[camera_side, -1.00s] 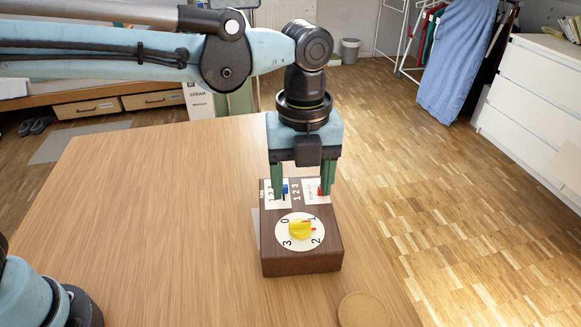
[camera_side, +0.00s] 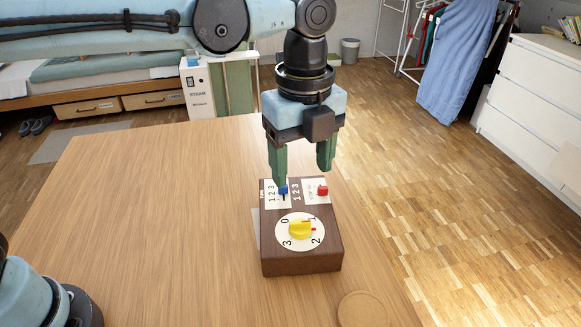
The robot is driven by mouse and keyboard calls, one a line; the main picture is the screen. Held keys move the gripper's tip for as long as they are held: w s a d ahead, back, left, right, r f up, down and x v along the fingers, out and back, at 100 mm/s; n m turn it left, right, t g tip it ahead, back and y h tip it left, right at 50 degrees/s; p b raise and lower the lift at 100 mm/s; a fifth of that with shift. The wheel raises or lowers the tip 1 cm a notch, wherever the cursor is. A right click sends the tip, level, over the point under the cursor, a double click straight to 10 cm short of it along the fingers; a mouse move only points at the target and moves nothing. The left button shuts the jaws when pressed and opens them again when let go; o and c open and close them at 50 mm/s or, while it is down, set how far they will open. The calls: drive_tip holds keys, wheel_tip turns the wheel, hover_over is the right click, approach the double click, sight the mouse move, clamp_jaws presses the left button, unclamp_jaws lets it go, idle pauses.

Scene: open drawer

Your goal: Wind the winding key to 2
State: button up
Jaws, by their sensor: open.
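The winding key is a yellow knob (camera_side: 300,230) on a white round dial (camera_side: 289,241) marked 0, 1, 2 and 3. Its red pointer mark is at the right, close to the 1. The dial is on top of a dark brown box (camera_side: 302,264) on the table. A blue slider (camera_side: 283,190) and a red switch (camera_side: 322,191) sit on white labelled plates at the box's back. My gripper (camera_side: 304,177) is open and empty, with green fingers pointing down above the back of the box. It is behind the yellow knob and apart from it.
The wooden table (camera_side: 165,215) is clear to the left of the box. A round cork-coloured disc (camera_side: 362,309) lies near the table's front right edge. A grey-white flat item (camera_side: 255,224) shows partly at the box's left side.

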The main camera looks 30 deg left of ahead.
sight(300, 223)
wheel_tip(300, 223, down, 12)
drive_tip(key=n, duration=3.2)
drive_tip(key=c, duration=1.1)
drive_tip(key=shift+o, duration=0.2)
